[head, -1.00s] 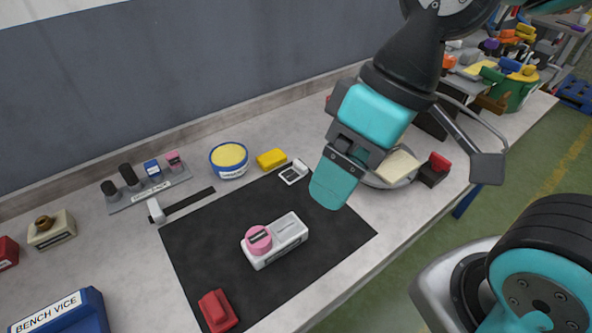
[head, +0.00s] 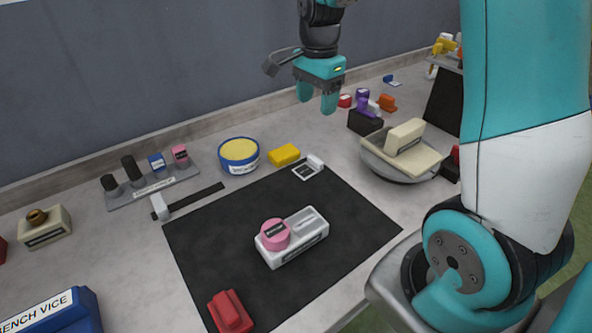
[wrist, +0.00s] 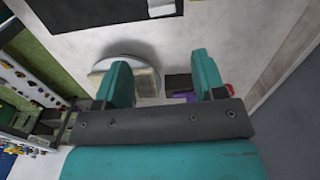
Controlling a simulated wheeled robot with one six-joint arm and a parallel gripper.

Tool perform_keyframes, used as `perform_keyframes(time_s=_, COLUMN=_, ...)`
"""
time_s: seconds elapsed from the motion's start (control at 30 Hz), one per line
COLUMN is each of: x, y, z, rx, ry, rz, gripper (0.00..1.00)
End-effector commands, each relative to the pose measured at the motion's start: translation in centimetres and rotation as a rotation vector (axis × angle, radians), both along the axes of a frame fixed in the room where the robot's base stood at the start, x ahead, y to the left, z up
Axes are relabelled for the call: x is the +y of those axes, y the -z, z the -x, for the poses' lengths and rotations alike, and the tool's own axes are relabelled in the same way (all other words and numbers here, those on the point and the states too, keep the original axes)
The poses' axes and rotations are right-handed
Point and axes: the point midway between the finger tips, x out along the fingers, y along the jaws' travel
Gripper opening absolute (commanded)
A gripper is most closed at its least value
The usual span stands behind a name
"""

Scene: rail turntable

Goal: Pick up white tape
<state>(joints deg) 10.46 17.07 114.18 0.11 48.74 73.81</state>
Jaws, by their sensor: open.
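My gripper (head: 317,98) is open and empty, high above the back of the bench in the head view. Its two teal fingers also show apart in the wrist view (wrist: 160,78). I cannot pick out the white tape for certain. A small white piece (head: 373,107) sits among purple items on a black block (head: 364,122), right of and below my gripper. On the black mat (head: 350,215) lie a white labelled block (head: 302,241) with a pink round piece (head: 275,234) on it, and a small white item (head: 315,163) at the back edge.
A round grey turntable (head: 372,166) bears cream blocks (head: 408,147). The wall rises behind.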

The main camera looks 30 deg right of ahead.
Motion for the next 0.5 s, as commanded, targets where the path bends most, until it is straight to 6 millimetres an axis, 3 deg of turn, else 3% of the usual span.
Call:
perform_keyframes(time_s=0.3, x=-0.1, y=6.9, z=0.3, rx=0.007, ry=-0.001, rz=-0.002, gripper=0.64)
perform_keyframes(time_s=0.5, x=-0.1, y=10.3, z=0.2, rx=0.003, ry=-0.003, rz=-0.002, gripper=0.64)
